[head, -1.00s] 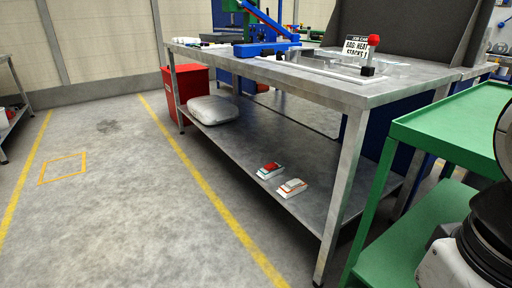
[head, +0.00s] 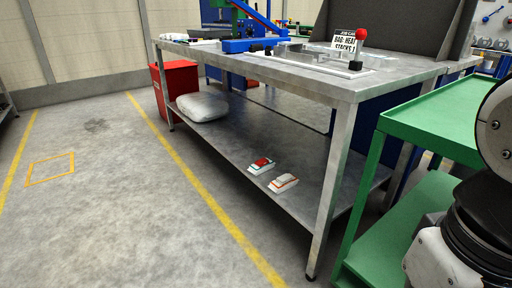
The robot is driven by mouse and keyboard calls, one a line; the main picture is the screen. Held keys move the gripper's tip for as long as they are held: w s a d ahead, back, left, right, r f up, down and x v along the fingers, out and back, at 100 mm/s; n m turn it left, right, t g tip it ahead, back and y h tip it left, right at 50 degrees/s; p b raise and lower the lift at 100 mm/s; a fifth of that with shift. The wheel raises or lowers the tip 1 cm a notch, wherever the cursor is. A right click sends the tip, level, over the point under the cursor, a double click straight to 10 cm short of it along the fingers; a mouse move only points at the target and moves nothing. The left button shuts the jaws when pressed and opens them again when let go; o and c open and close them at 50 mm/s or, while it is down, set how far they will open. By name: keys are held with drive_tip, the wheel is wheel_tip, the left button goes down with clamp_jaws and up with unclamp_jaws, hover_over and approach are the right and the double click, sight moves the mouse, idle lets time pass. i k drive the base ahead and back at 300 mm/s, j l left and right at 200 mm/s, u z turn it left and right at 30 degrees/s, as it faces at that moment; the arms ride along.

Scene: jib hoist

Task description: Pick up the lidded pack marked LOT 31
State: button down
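Two small packs lie side by side on the lower shelf (head: 225,142) of the metal workbench, near its front edge. One is a pack with a red top and a green-and-white body (head: 261,164). The other is a white pack with orange-red edges (head: 284,182), to its right and nearer to me. They are too small for me to read any lot marking or make out a lid. My gripper is out of view; only part of my arm shows at the right edge.
A green cart (head: 432,119) stands at the right, close to my arm. A white sack (head: 202,107) lies farther back on the shelf, beside a red bin (head: 180,84). The bench leg (head: 331,190) stands right of the packs. The floor (head: 110,200) at left is clear.

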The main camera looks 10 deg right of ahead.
sight(285, 181)
drive_tip(key=i+j, duration=0.1)
drive_tip(key=j, duration=0.35)
drive_tip(key=i+j+z, duration=0.15)
drive_tip(key=j, duration=0.35)
drive_tip(key=i+j, duration=0.1)
drive_tip(key=j, duration=0.35)
drive_tip(key=i+j, duration=0.15)
drive_tip(key=j, duration=0.15)
drive_tip(key=i+j+z, duration=0.1)
drive_tip(key=i+j, duration=0.15)
drive_tip(key=i, duration=0.2)
